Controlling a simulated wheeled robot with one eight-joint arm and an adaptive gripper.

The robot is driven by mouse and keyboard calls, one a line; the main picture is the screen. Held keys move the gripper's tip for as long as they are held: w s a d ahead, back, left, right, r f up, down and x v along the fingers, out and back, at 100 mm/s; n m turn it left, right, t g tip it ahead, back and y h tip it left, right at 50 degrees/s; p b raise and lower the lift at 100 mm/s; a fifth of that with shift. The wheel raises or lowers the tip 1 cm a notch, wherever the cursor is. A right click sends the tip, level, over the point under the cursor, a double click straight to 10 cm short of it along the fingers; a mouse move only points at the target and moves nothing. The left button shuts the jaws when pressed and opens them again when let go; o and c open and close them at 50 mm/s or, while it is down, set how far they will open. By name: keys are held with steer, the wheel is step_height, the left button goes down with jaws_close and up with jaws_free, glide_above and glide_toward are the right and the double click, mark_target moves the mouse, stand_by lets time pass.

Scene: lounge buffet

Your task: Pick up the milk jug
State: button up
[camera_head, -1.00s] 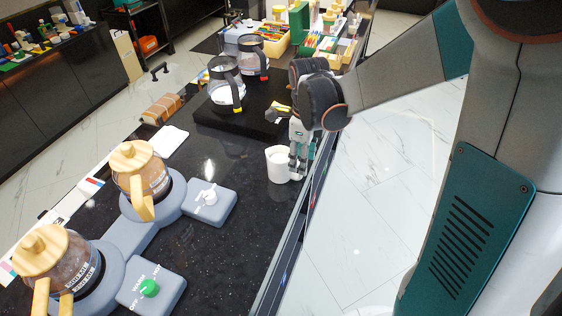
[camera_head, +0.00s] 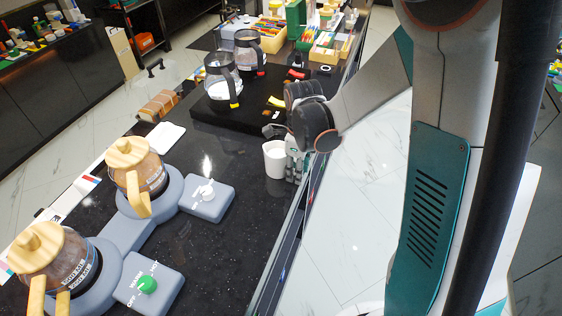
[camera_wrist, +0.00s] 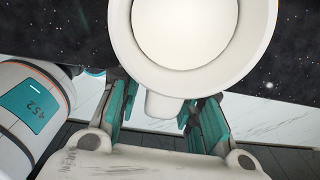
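A small white jug (camera_head: 274,163) stands upright near the right edge of the dark counter in the head view. The wrist view shows the jug (camera_wrist: 256,58) from above, with a round rim, a pale inside and a short handle that points toward my gripper. My gripper (camera_head: 296,168) is low beside the jug's right side. In the wrist view its teal-padded fingers (camera_wrist: 163,118) are apart, one on each side of the handle, with gaps visible. The gripper looks open. The jug's lower body is hidden in the wrist view.
Two glass pots with black handles (camera_head: 222,80) stand on a black mat behind the jug. Two wooden-lidded pots (camera_head: 132,172) sit on grey warmers at the left. Wooden boxes (camera_head: 327,50) are at the back.

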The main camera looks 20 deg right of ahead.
jaws_close()
steer(key=shift+r, duration=0.15)
step_height(320, 180, up, 20)
steer(key=p, duration=0.2)
steer(key=shift+s, duration=0.1)
steer(key=shift+c, duration=1.1)
jaws_free()
jaws_close()
